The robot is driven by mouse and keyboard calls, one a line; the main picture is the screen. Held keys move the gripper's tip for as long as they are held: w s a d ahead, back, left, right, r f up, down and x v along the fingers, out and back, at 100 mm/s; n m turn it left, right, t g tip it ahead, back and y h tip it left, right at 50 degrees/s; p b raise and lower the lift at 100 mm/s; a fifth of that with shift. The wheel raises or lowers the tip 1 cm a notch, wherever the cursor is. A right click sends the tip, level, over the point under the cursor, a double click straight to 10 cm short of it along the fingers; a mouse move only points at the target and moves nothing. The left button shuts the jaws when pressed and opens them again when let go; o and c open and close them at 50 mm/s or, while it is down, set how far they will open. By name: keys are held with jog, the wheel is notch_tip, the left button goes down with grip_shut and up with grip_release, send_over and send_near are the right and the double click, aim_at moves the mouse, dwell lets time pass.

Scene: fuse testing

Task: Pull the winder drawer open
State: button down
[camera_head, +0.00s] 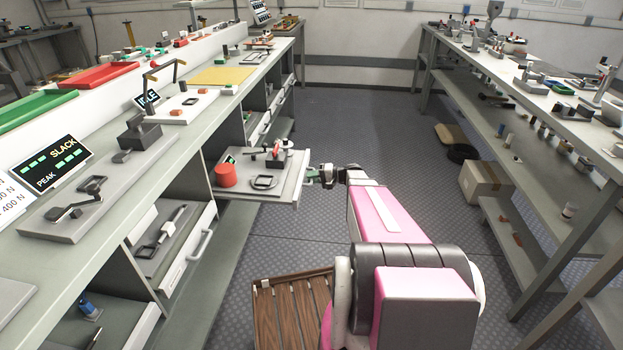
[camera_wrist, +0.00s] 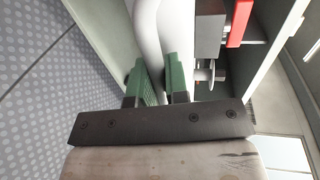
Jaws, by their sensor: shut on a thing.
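The winder drawer (camera_head: 284,190) sticks out of the left bench into the aisle, standing open. On it are a red cylinder (camera_head: 225,175), a dark square frame (camera_head: 265,182) and a small device with a dark body (camera_head: 278,160). My gripper (camera_head: 318,175) is at the drawer's front, on its aisle side. In the wrist view my gripper's green fingers (camera_wrist: 159,84) are shut on the pale bar of the drawer handle (camera_wrist: 149,35). The fingers hide part of the handle.
A lower drawer (camera_head: 205,246) with its own handle sits in the bench below. A wooden slatted crate (camera_head: 290,312) stands on the floor near my arm. The aisle floor (camera_head: 350,125) beyond is clear. A cardboard box (camera_head: 484,184) sits by the right bench.

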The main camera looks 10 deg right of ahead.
jog(key=c, duration=1.1)
grip_release()
jog(key=shift+c, duration=0.2)
jog(key=shift+d, duration=0.15)
jog(key=v, duration=1)
jog(key=shift+d, duration=0.25)
jog(key=shift+s, duration=0.1)
jog(key=s+a+f+n+g+h, duration=0.15)
jog(key=s+a+g+h, duration=0.35)
jog(key=s+a, duration=0.5)
jog(key=s+a+r+n+h, duration=0.2)
jog(key=s+a+h, duration=0.3)
jog(key=s+h, duration=0.4)
jog(key=shift+s+r+h, duration=0.2)
jog(key=shift+s+h, duration=0.2)
jog(key=shift+s, duration=0.25)
